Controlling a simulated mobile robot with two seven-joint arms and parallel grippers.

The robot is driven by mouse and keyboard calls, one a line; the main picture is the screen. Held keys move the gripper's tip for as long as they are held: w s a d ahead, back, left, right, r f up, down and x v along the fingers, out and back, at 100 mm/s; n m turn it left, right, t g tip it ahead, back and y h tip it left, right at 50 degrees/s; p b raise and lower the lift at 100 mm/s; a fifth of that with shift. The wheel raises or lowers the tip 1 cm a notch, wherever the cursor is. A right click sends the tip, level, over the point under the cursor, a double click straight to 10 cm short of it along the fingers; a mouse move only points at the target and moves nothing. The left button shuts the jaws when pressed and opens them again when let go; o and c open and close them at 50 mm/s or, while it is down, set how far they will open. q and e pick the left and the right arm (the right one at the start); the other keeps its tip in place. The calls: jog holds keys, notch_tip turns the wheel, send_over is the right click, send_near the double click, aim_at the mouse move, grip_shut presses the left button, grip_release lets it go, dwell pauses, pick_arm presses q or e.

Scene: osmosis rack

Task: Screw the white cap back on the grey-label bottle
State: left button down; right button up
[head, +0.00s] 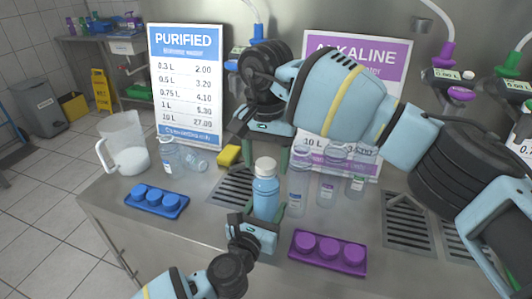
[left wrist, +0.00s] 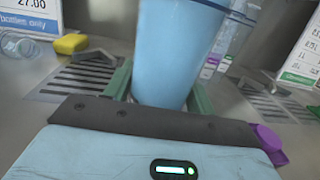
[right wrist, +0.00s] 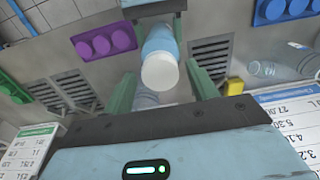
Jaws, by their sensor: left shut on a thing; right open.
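A light-blue bottle (head: 266,196) stands upright at the counter's front, and its body fills the middle of the left wrist view (left wrist: 172,55). A white cap (head: 265,166) sits on its top; it also shows in the right wrist view (right wrist: 159,72). Whether it is screwed tight I cannot tell. No grey label shows. My left gripper (head: 262,217) is shut around the bottle's lower body. My right gripper (head: 264,158) is open just above, pointing down, with one finger on each side of the cap and a gap to it.
Clear bottles (head: 327,188) stand close behind on the right. A blue cap tray (head: 157,203) lies left and a purple cap tray (head: 327,259) right. A yellow sponge (head: 229,155), a jug (head: 125,150) and two price signs (head: 187,85) stand behind. Drip grates are set in the counter.

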jog(key=c, duration=1)
jog(key=shift+c, duration=0.2)
